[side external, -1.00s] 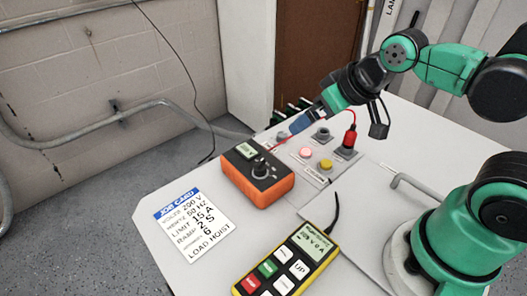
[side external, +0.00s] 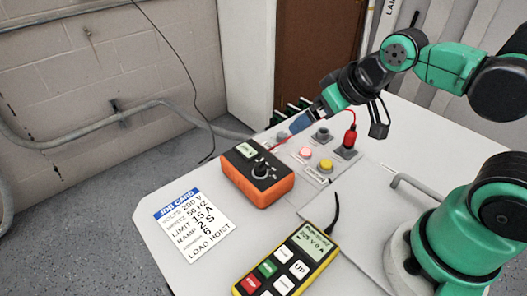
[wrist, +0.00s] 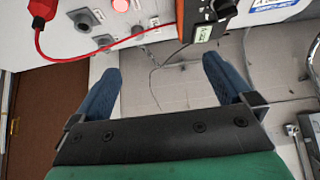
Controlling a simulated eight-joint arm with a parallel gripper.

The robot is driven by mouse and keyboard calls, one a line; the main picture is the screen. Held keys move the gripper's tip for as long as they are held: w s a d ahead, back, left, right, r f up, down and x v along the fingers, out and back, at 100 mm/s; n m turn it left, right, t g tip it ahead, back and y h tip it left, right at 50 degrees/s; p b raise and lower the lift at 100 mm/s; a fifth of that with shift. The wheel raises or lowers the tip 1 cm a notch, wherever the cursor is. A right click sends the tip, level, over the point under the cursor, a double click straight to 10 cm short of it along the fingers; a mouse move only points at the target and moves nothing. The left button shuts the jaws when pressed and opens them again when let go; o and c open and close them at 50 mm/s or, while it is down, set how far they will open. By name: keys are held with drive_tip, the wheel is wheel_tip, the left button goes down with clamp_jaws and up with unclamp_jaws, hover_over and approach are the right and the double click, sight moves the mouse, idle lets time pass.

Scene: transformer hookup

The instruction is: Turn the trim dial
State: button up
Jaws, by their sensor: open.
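A black dial (side external: 261,170) sits on top of an orange meter box (side external: 258,192), which also has a small display (side external: 245,150). No label names this dial as the trim dial. In the wrist view part of the orange box (wrist: 203,32) shows at the top edge, with part of its dial (wrist: 222,8). My gripper (side external: 298,124) is above the far end of the grey panel, behind and to the right of the box. In the wrist view my gripper (wrist: 156,68) is open, its two blue fingers apart with nothing between them.
The panel carries a red plug (side external: 350,137) with a red lead, a grey socket (side external: 322,134), a pink lamp (side external: 305,153) and a yellow button (side external: 326,165). A yellow keypad (side external: 287,262) and job card (side external: 193,224) lie in front. A grey handle (side external: 412,184) stands right.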

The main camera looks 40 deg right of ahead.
drive_tip(key=c, duration=0.3)
drive_tip(key=shift+w+d+r+m, duration=0.1)
drive_tip(key=shift+w+r+m, duration=0.05)
drive_tip(key=shift+w+m, duration=0.15)
drive_tip(key=shift+c, duration=0.4)
drive_tip(key=m+g, duration=0.7)
drive_tip(key=m, duration=0.6)
hover_over(282, 134)
wheel_tip(282, 134, down, 8)
drive_tip(key=shift+s+r, duration=0.15)
drive_tip(key=shift+r, duration=0.1)
drive_tip(key=shift+f, duration=3.05)
drive_tip(key=shift+c, duration=0.3)
